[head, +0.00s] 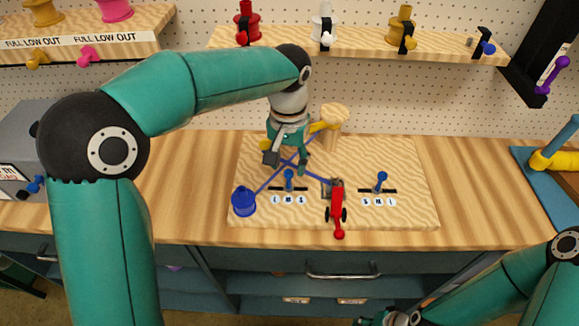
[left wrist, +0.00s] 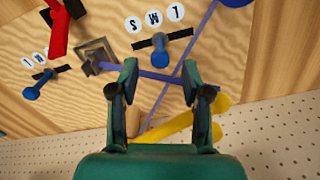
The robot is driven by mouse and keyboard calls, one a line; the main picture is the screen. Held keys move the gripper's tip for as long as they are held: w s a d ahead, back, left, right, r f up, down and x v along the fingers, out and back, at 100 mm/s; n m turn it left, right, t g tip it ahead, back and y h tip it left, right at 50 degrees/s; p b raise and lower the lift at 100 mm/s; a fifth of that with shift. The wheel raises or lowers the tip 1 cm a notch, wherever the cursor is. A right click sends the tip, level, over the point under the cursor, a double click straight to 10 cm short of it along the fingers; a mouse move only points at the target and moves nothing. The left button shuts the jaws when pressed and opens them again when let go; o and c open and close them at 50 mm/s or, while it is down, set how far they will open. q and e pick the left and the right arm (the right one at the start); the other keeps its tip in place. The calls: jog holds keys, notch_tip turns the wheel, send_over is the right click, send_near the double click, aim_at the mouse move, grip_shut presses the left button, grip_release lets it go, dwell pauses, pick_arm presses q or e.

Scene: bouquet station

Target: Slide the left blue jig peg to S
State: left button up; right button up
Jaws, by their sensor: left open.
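The left blue jig peg (head: 289,176) stands near the middle of its black slot, above the white letter discs L, M and S (head: 289,199). In the left wrist view the same peg (left wrist: 164,54) appears just beyond the fingertips, with the discs upside down behind it. My left gripper (head: 287,165) is open and empty, its fingers apart above and behind the peg. It also shows in the left wrist view (left wrist: 159,76). My right gripper (head: 384,318) is partly cut off at the bottom edge; its jaws are unclear.
A second blue peg (head: 381,180) stands in a slot to the right. A red lever (head: 337,206) lies between the slots. Blue ribbon (head: 268,182) crosses the board, near a blue spool (head: 243,203). A tan post (head: 334,117) with a yellow arm stands behind.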

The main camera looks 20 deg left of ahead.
aim_at(289, 180)
pick_arm(q)
jog(key=shift+f, duration=1.1)
grip_shut()
